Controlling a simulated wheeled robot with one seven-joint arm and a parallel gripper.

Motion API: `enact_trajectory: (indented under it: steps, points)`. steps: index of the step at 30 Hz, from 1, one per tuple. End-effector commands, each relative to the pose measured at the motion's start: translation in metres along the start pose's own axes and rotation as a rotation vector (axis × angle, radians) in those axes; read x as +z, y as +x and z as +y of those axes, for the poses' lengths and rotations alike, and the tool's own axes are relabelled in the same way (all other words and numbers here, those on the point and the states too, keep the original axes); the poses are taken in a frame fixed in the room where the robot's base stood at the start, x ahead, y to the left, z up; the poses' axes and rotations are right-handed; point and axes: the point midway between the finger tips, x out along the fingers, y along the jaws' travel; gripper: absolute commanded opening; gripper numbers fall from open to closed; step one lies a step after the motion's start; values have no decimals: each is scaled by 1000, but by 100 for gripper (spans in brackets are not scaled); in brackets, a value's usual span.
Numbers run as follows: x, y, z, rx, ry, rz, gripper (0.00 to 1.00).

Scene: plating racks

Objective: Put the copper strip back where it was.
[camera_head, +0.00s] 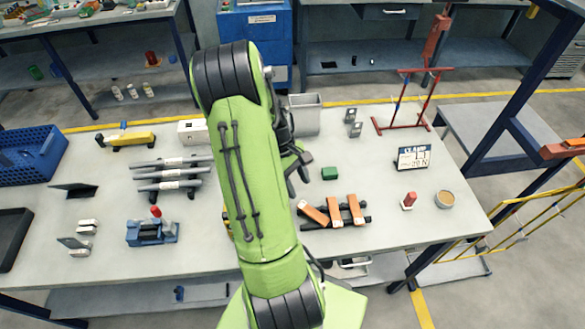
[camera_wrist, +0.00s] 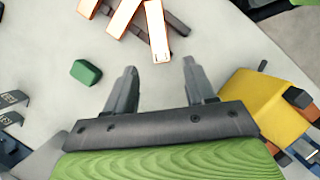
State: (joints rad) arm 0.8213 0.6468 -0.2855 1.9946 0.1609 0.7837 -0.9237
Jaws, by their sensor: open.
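Three copper-coloured strips lie across a dark rack (camera_head: 362,219) at the right middle of the table. The left strip (camera_head: 312,212) is tilted, while the middle strip (camera_head: 334,211) and right strip (camera_head: 355,209) stand closer to parallel. The strips also show at the top of the wrist view, where the nearest strip (camera_wrist: 157,32) lies beyond my fingertips. I cannot tell which one the task means. My gripper (camera_wrist: 160,72) is open with nothing between its fingers. In the head view my gripper (camera_head: 300,170) is above the table, behind the rack, partly hidden by my arm.
A green block (camera_head: 330,173) lies behind the rack. A yellow object (camera_wrist: 255,105) is close at the right of the wrist view. A sign (camera_head: 413,158), a red-topped item (camera_head: 409,200) and a round cup (camera_head: 445,199) stand at right. A red frame (camera_head: 405,105) stands behind.

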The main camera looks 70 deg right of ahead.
Motion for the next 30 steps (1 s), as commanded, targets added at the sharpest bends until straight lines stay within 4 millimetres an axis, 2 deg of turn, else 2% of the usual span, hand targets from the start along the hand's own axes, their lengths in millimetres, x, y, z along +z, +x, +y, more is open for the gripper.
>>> enact_trajectory:
  steps: [1,3,6,9,16,18,20,23,25,28,30]
  points:
    - [-1,-16,1,6,0,4,55]
    - [0,-32,1,4,2,3,55]
    - [0,-47,1,2,1,1,55]
    - [0,-54,0,0,1,0,55]
    - [0,-56,-1,2,1,3,55]
    - [-5,-68,-11,15,-5,32,55]
    - [-11,-88,-29,36,-13,86,55]
    - [-18,-134,-81,75,-38,225,55]
    - [-14,-162,-124,92,-61,332,55]
    - [5,-193,-187,96,-110,487,55]
    - [28,-205,-229,85,-149,597,55]
